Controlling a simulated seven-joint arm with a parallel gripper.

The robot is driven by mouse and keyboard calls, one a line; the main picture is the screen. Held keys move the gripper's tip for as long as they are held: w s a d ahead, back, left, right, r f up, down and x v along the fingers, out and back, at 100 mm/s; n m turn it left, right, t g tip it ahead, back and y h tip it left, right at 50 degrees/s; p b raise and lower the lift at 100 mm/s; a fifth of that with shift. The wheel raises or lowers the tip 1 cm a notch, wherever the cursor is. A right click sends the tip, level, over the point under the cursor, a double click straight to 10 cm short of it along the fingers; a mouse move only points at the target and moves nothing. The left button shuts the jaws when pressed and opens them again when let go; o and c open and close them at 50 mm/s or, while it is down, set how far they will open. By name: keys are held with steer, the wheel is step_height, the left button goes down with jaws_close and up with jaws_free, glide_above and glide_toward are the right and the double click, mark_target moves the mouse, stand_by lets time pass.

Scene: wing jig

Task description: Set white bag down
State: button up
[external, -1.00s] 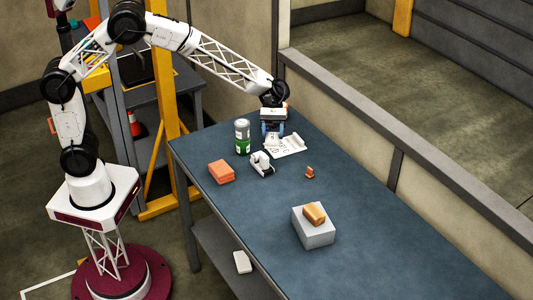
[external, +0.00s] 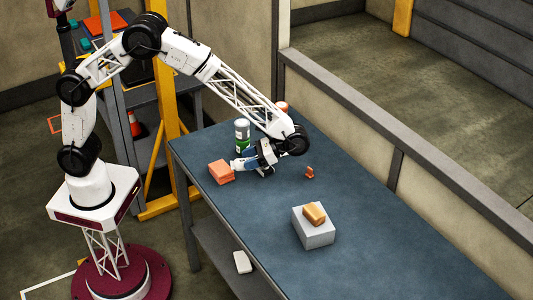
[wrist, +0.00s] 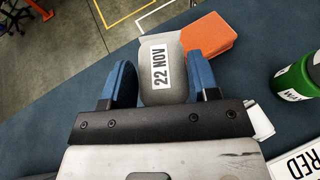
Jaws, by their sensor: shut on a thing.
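The white bag (wrist: 150,50) carries a label reading "22 NOV" and looks greyish in the wrist view. My gripper (wrist: 160,78) is shut on it, with a blue finger at each side. In the external view my gripper (external: 247,161) is low over the near-left part of the table, tilted, with a bit of the white bag (external: 235,164) showing at its tip. The bag is right beside the orange block (external: 221,173); I cannot tell whether they touch. Whether the bag rests on the table is also unclear.
A green-and-white can (external: 242,134) stands just behind my gripper. A grey box (external: 314,230) with a tan block (external: 314,214) on it stands further right. A small orange piece (external: 309,172) lies between. The table (external: 400,250) is clear at the right.

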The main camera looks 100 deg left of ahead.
mark_target(238, 166)
steer(key=d+m+y, duration=0.1)
steer(key=y, duration=0.1)
steer(key=s+m+y, duration=0.1)
steer(key=m+y, duration=0.1)
steer(key=d+m+g+y, duration=0.1)
steer(key=m, duration=0.1)
steer(key=shift+s+d+f+y, duration=0.3)
steer(key=shift+s+d+y, duration=0.05)
steer(key=shift+s+y, duration=0.05)
steer(key=m+y, duration=0.1)
steer(key=d+m+y, duration=0.1)
steer(key=s+m+t+y, duration=0.1)
steer(key=y, duration=0.1)
steer(key=shift+s+d+m, duration=0.1)
steer(key=shift+d+m, duration=0.15)
steer(key=shift+m, duration=0.05)
steer(key=s+d+f+m+t+y, duration=0.1)
steer(key=s+d+m+t+y, duration=0.1)
steer(key=s+m+t, duration=0.5)
steer(key=s+d+f+m+t+y, duration=0.1)
steer(key=s+m+t, duration=0.6)
steer(key=m+t, duration=0.8)
steer(key=shift+s+d+f+m+y, duration=0.2)
steer(key=shift+s+d+m+y, duration=0.15)
steer(key=shift+d+y, duration=0.45)
steer(key=shift+w, duration=0.2)
